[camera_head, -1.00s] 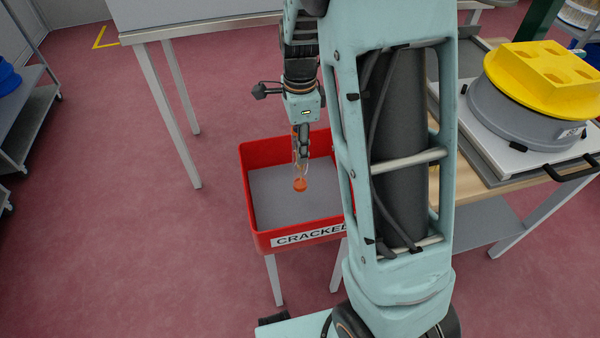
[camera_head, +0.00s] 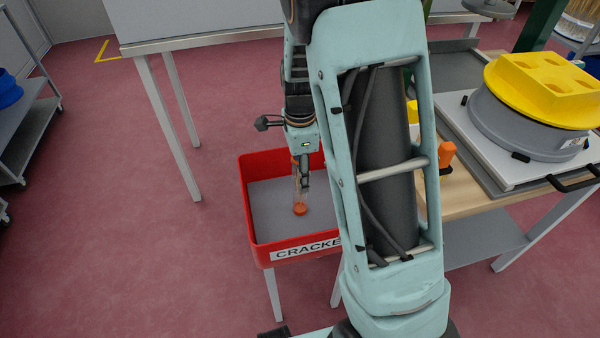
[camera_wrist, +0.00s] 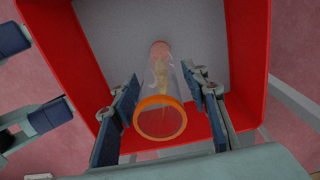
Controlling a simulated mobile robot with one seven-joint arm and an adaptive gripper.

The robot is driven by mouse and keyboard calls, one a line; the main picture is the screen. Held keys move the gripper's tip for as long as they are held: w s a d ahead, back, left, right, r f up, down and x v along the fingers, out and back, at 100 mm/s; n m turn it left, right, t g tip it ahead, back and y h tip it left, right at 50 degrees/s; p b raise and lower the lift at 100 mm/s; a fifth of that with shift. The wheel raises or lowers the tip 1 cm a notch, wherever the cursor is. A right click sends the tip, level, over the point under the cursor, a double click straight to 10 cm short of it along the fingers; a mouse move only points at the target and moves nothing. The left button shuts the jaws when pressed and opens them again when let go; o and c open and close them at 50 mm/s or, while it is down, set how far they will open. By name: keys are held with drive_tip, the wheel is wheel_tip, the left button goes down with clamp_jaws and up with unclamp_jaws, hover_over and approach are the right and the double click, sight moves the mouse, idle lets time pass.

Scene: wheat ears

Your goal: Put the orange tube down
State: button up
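The orange tube is a clear tube with an orange end and pale contents. In the head view the tube (camera_head: 300,192) stands roughly upright inside the red box (camera_head: 247,205) labelled CRACKED, orange end low. I cannot tell whether it touches the box floor. In the wrist view the tube (camera_wrist: 160,85) lies between the fingers of my gripper (camera_wrist: 160,72), with its orange rim (camera_wrist: 160,119) nearest. Narrow gaps show between the tube and both finger pads, so my gripper looks open around it. My gripper (camera_head: 302,175) is lowered into the box.
The box floor (camera_head: 275,220) around the tube is bare grey. A white table (camera_head: 190,40) stands behind. My arm hides the box's right side.

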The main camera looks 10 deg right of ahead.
wheel_tip(320, 180, up, 12)
drive_tip(key=p, duration=0.2)
drive_tip(key=shift+r+p, duration=0.2)
drive_tip(key=shift+p, duration=0.2)
idle(0.5)
